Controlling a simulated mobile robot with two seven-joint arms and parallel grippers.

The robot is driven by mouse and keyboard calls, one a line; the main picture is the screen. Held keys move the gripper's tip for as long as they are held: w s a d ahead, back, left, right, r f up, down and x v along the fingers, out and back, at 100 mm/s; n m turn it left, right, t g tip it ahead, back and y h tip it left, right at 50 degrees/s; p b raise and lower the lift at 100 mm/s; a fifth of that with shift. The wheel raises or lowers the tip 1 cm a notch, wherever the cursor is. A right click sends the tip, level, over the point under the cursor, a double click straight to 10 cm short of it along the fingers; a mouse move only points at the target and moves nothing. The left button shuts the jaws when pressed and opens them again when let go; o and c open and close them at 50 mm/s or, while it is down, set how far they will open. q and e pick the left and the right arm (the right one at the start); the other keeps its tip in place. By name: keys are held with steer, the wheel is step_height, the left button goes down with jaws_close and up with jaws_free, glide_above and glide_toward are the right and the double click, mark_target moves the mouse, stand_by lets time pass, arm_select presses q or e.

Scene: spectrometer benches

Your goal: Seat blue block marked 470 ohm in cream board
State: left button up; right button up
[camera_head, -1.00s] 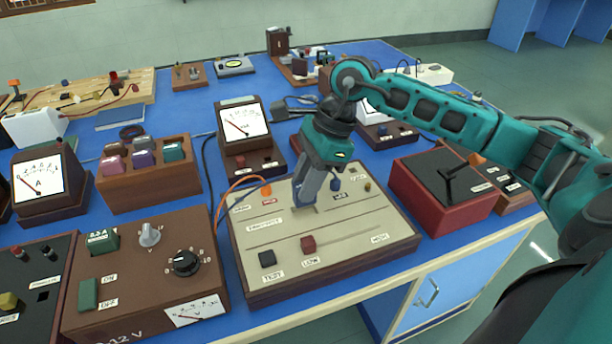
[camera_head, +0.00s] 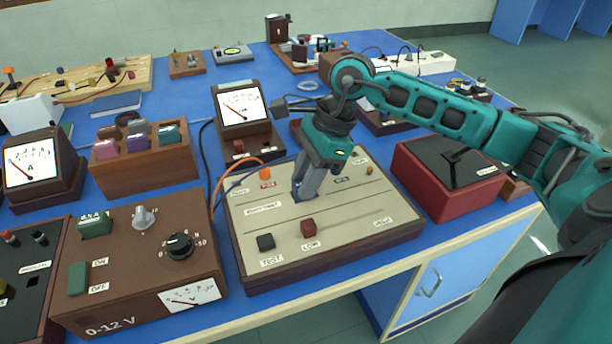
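The cream board (camera_head: 345,222) is a brown-sided box with a cream top, in the front middle of the bench. My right gripper (camera_head: 301,194) points down at the middle of the board's top, its fingertips at or just above the surface. The fingers look close together; I cannot tell whether a block is between them. I cannot make out a blue block marked 470 ohm. A small dark blue piece (camera_head: 338,167) stands on the board just right of the fingers, partly hidden by the gripper. My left gripper is not in view.
A wooden rack (camera_head: 150,178) holds several coloured blocks. A brown 0-12 V unit (camera_head: 130,275) stands left of the board, a red box (camera_head: 440,205) right of it, and a meter (camera_head: 240,108) behind it. An orange lead (camera_head: 222,180) loops at the board's left.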

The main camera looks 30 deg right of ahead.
steer(key=o, duration=0.5)
steer(key=p+v, duration=0.1)
steer(key=v, duration=1.2)
steer(key=shift+s+a+f, duration=0.1)
steer(key=shift+s, duration=0.05)
